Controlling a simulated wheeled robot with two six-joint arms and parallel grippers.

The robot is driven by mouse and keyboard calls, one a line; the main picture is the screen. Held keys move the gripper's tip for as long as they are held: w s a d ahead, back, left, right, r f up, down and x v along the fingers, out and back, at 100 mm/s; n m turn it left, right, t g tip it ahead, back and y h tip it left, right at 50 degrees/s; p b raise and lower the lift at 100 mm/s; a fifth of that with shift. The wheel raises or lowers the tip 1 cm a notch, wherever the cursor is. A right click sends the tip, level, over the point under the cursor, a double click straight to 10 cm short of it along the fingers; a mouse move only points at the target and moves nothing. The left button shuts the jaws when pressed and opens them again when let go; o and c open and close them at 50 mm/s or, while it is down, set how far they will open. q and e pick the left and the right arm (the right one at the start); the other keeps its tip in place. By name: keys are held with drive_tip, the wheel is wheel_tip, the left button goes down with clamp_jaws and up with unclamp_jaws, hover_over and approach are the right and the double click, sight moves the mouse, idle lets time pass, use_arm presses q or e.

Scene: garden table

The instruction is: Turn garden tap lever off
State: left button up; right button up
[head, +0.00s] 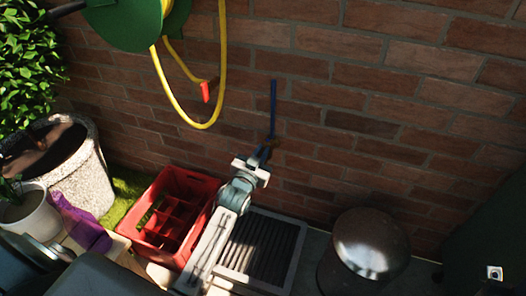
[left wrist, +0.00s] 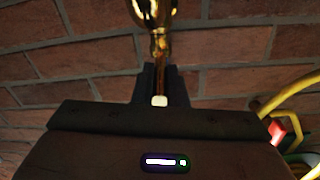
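The blue tap lever (head: 273,108) stands upright close to the brick wall in the head view. The tap body below it is small, dark and partly hidden by my gripper. My left gripper (head: 265,154) is at the lower end of the lever, pointing at the wall. In the left wrist view the brass tap (left wrist: 157,14) is straight ahead at the top. The two dark fingers of the left gripper (left wrist: 160,84) are a narrow gap apart, with a brownish strip showing between them. Contact is unclear. My right gripper is out of view.
A red crate (head: 150,237) stands left of my arm, and a slatted grate (head: 294,262) lies beneath. A round metal-topped container (head: 367,243) is at right. A yellow hose (head: 222,60) with a red nozzle (head: 205,92) hangs from the green reel (head: 125,22), up left.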

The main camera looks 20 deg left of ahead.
use_arm(q)
drive_tip(key=o, duration=0.4)
drive_tip(key=shift+o, duration=0.2)
drive_tip(key=shift+s, duration=0.1)
drive_tip(key=s+p, duration=0.1)
drive_tip(key=s, duration=0.9)
drive_tip(key=shift+s+d, duration=0.2)
drive_tip(key=shift+s, duration=0.15)
drive_tip(key=shift+f, duration=0.1)
